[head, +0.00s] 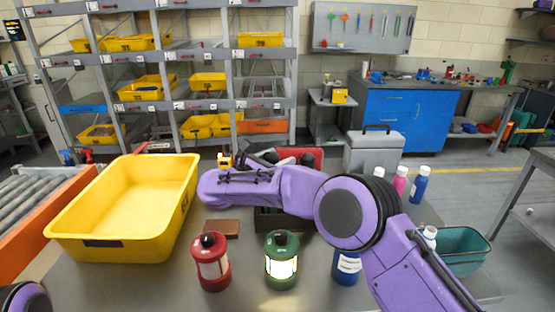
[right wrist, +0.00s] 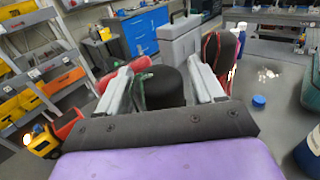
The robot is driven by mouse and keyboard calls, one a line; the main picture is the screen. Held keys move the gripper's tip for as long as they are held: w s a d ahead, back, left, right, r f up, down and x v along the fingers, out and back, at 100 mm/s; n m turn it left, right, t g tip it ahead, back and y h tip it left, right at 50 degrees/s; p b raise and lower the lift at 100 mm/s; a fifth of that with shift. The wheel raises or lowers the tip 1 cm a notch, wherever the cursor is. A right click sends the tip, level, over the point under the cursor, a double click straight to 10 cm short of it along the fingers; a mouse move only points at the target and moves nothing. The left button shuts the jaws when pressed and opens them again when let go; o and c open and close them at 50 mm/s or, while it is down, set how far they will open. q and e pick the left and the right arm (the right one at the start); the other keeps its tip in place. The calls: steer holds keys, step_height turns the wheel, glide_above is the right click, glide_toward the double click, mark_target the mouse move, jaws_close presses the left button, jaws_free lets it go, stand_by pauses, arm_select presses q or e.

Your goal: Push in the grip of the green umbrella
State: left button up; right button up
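My right arm reaches across the table in the head view, and its gripper (head: 268,157) is small and partly hidden behind my wrist. In the right wrist view its two pale fingers (right wrist: 161,82) are spread apart. A dark, thick, rounded cylinder (right wrist: 164,90) shows between them; I cannot tell if they touch it. A thin green strip (right wrist: 141,92) lies beside the left finger, perhaps part of the green umbrella. Red pieces show on both sides. The umbrella's outline and grip are not clear. Only a bit of my left arm shows at the lower left, without its gripper.
A yellow tray (head: 125,210) stands left. A red lantern (head: 211,262), a green lantern (head: 282,260) and a blue bottle (head: 346,266) stand in front. A grey box (head: 373,152), more bottles and a teal basket (head: 462,250) are at the right.

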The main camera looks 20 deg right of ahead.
steer(key=b+v, duration=0.3)
steer(key=v, duration=0.7)
steer(key=shift+a, duration=0.3)
steer(key=shift+s, duration=0.15)
